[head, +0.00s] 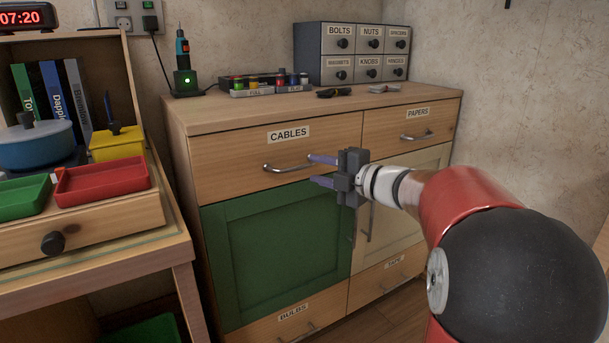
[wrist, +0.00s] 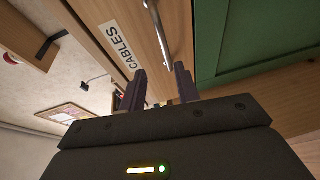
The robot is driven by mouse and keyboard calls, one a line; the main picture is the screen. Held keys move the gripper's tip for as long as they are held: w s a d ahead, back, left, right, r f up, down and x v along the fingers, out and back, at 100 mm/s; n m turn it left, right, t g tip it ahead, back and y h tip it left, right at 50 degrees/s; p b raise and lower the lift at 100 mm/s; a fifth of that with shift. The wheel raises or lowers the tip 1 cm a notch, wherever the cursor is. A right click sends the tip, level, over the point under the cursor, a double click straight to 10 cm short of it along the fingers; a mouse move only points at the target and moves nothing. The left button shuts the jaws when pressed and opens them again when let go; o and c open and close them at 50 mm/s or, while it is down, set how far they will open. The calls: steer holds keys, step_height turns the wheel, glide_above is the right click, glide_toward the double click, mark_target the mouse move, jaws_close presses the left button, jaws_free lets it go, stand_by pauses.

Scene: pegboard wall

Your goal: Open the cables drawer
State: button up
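The cables drawer (head: 233,166) is the wide wooden drawer at the upper left of the cabinet, with a CABLES label. It looks shut, its front level with the papers drawer. Its metal bar handle (head: 287,168) sits below the label and shows in the wrist view (wrist: 158,32) ahead of the fingers. My gripper (head: 318,170) is in front of the drawer, at the right end of the handle. Its two purple fingers are apart, one above the other in the head view. In the wrist view the fingers (wrist: 161,88) are apart with nothing seen between them.
The papers drawer (head: 413,133) is to the right. A green door (head: 275,250) is below, with the bulbs drawer (head: 290,322) under it. A desk (head: 90,235) with trays stands close on the left. Small labelled drawers (head: 351,53) and tools stand on the cabinet top.

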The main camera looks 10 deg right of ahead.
mark_target(296, 169)
steer(key=shift+n+g+y, duration=0.3)
steer(key=shift+n+g, duration=0.1)
steer(key=x, duration=0.5)
steer(key=f+x, duration=0.1)
steer(key=x, duration=0.1)
steer(key=shift+w+a, duration=0.2)
steer(key=shift+a, duration=0.1)
jaws_close()
